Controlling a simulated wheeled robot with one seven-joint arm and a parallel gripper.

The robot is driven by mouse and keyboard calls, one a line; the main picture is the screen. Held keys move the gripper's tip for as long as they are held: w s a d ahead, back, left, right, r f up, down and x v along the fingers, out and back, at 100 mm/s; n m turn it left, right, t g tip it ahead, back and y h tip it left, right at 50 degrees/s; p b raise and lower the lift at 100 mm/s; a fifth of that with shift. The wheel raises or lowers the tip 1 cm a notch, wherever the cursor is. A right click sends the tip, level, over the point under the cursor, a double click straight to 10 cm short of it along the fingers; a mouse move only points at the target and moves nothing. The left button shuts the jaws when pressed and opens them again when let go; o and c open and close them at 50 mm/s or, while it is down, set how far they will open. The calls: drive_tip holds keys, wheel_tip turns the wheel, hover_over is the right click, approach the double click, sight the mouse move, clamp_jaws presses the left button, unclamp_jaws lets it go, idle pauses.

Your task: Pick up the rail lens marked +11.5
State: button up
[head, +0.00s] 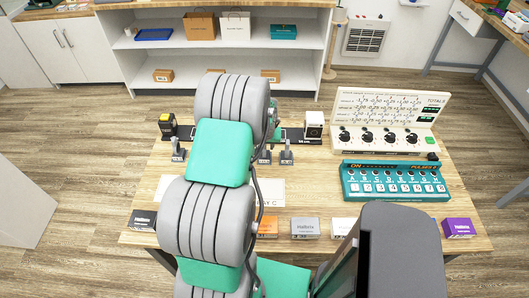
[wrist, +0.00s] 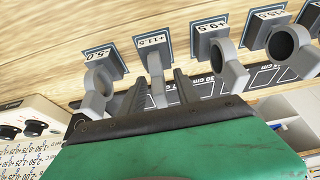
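The rail lens marked +11.5 (wrist: 153,43) shows in the wrist view, its label upside down on a small dark-edged plate and its grey holder seen nearly edge-on. My gripper (wrist: 158,82) is open, with one dark finger on each side of this holder. A gap shows between the holder and each finger. The holder's far end is partly hidden by my gripper's body. In the head view my arm hides my gripper and I cannot pick out the +11.5 lens.
In the wrist view a lens labelled about 5.0 (wrist: 97,80) stands close left; the +9.5 lens (wrist: 211,40) and the +15.5 lens (wrist: 268,22) stand right. In the head view a dark rail (head: 300,136), a white dial panel (head: 388,120) and a teal button box (head: 394,181) occupy the table.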

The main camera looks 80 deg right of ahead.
drive_tip(key=shift+c, duration=0.6)
clamp_jaws()
